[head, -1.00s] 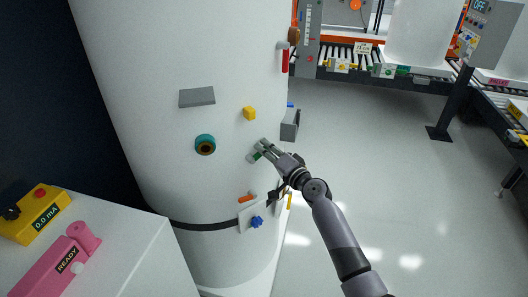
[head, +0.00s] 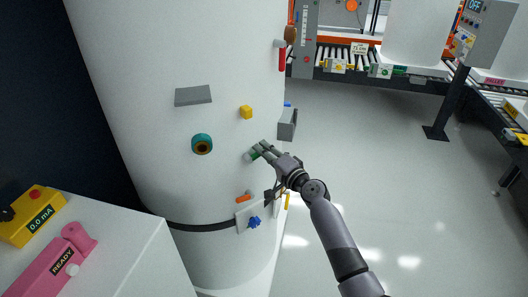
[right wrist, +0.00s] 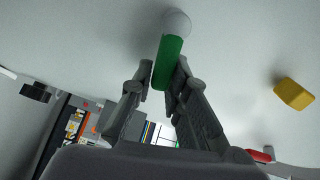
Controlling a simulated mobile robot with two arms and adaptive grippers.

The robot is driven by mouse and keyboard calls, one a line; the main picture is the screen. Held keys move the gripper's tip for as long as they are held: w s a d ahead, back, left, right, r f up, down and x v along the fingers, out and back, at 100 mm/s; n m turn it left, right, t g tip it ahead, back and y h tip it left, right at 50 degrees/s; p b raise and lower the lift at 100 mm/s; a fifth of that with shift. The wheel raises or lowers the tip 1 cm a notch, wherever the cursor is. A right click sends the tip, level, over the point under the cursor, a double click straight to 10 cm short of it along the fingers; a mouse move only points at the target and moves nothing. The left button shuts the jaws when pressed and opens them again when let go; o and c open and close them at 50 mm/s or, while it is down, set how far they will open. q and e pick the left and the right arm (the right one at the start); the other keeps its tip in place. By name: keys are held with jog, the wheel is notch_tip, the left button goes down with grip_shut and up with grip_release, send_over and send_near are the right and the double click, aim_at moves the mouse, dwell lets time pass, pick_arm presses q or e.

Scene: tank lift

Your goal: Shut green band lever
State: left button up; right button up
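The green band lever (head: 252,156) sits on the right side of the big white tank (head: 160,60), below and right of a teal knob. In the right wrist view the lever (right wrist: 170,58) is a green cylinder with a whitish round end at the top. My right gripper (head: 262,147) is at the lever, reaching in from the lower right. In the right wrist view its fingertips (right wrist: 165,70) stand on either side of the lever's near end, very close to it. Whether they grip it is not clear. My left gripper is not in view.
A yellow block (head: 246,112), a teal knob (head: 202,144), a grey ledge (head: 193,95) and an orange-handled lever (head: 244,199) project from the tank near my gripper. A dark band (head: 195,226) rings it lower down. Open floor (head: 375,190) lies to the right.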

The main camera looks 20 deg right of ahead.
jog(key=o, duration=0.4)
jog(key=v, duration=1.2)
dwell(0.3)
